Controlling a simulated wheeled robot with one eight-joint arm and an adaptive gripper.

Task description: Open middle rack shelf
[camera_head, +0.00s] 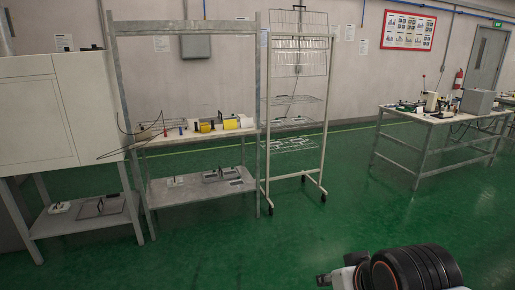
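From here I cannot tell for sure which shelf is the middle one. A part of my own arm shows at the bottom right, far from the rack. My gripper's fingers cannot be made out in this view.
A grey metal shelving unit (185,25) with tools and yellow items stands close left of the rack. A white cabinet (40,120) is at the far left. A worktable (408,122) with equipment is at the right. Green floor (300,245) in front of the rack is clear.

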